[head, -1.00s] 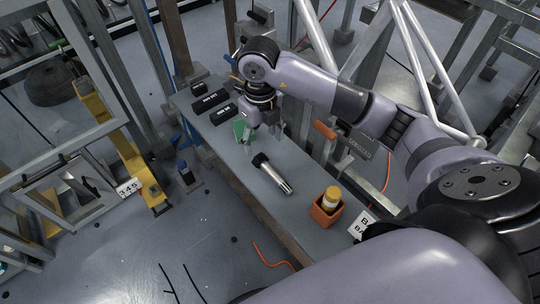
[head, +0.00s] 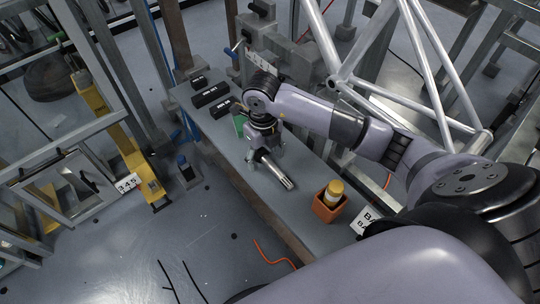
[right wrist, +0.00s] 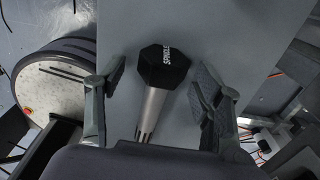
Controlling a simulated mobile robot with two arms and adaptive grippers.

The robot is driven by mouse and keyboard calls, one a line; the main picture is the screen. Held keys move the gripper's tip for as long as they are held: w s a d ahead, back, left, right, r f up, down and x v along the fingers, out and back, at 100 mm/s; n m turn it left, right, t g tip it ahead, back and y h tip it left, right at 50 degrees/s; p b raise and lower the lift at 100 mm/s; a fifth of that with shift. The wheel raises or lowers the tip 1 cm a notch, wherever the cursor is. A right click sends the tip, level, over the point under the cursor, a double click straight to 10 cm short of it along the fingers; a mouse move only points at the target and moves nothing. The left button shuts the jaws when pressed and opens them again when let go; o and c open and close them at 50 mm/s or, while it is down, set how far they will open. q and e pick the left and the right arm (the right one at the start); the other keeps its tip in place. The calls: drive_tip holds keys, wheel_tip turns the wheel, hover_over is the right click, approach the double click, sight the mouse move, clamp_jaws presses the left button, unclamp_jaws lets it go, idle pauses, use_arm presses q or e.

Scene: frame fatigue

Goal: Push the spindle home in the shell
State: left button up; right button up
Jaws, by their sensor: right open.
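The spindle (head: 277,173) lies on its side on the grey bench, with its silver shaft toward the front right in the head view. In the right wrist view its black six-sided head (right wrist: 163,66), marked "SPINDLE", is at the middle. My right gripper (head: 264,153) is open over the head end of the spindle. In the right wrist view its two fingers (right wrist: 160,80) stand on either side of the spindle, with a gap on both sides. My left gripper is not in view. I cannot make out the shell for certain in these frames.
Several black boxes (head: 211,94) and a green piece (head: 239,124) are at the far left. Metal frames surround the bench.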

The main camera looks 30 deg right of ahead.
drive_tip(key=shift+c, duration=0.3)
drive_tip(key=c, duration=1.3)
drive_tip(key=shift+r, duration=0.1)
drive_tip(key=shift+r, duration=0.25)
use_arm(q)
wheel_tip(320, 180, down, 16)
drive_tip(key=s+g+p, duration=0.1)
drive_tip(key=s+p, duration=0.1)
drive_tip(key=p, duration=0.2)
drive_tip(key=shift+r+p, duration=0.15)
drive_tip(key=shift+p, duration=0.15)
use_arm(e)
drive_tip(key=shift+r, duration=9.7)
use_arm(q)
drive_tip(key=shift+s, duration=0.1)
